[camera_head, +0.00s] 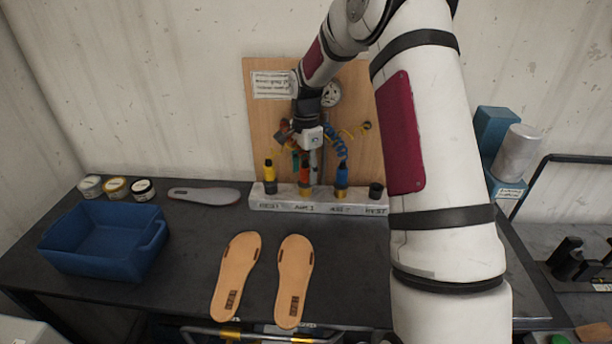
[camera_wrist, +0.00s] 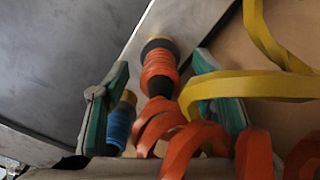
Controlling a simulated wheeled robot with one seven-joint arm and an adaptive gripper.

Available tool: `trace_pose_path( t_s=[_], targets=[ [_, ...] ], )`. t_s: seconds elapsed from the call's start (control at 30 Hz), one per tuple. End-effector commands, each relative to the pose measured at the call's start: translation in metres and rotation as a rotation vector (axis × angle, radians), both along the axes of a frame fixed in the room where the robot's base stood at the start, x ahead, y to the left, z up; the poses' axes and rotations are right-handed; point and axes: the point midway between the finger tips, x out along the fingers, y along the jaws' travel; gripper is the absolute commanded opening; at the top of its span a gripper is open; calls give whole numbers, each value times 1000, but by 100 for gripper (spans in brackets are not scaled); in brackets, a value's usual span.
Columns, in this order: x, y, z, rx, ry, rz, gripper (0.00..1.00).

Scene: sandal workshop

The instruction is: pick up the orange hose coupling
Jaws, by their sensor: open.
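The orange hose coupling (camera_head: 304,175) stands upright in the pale labelled rack at the back of the bench, between a yellow and a blue coupling. My gripper (camera_head: 306,158) is just above it, pointing down. In the wrist view the orange coupling (camera_wrist: 159,72) lies between the two spread green-padded fingers of my gripper (camera_wrist: 160,68), with a gap visible on each side. Its orange coiled hose (camera_wrist: 190,140) runs toward the palm and hides part of the view. The gripper is open and holds nothing.
The yellow coupling (camera_head: 268,171) and blue coupling (camera_head: 341,178) stand close by; the blue coupling (camera_wrist: 120,125) is near the left finger. A yellow hose (camera_wrist: 240,88) crosses the right finger. The board (camera_head: 262,125) stands behind. Insoles (camera_head: 236,272) and a blue bin (camera_head: 104,262) lie in front.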

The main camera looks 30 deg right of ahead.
Motion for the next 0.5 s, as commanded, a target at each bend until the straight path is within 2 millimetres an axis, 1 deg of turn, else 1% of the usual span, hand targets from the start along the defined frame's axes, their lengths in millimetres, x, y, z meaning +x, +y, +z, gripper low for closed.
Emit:
trace_pose_path(
  t_s=[0.2,0.23,0.43,0.47,0.5],
  targets=[
    [0,0,-1,-1,-1,1,50],
    [0,0,-1,-1,-1,1,48],
    [0,0,-1,-1,-1,1,3],
    [0,0,-1,-1,-1,1,0],
    [0,0,-1,-1,-1,1,0]
  ],
)
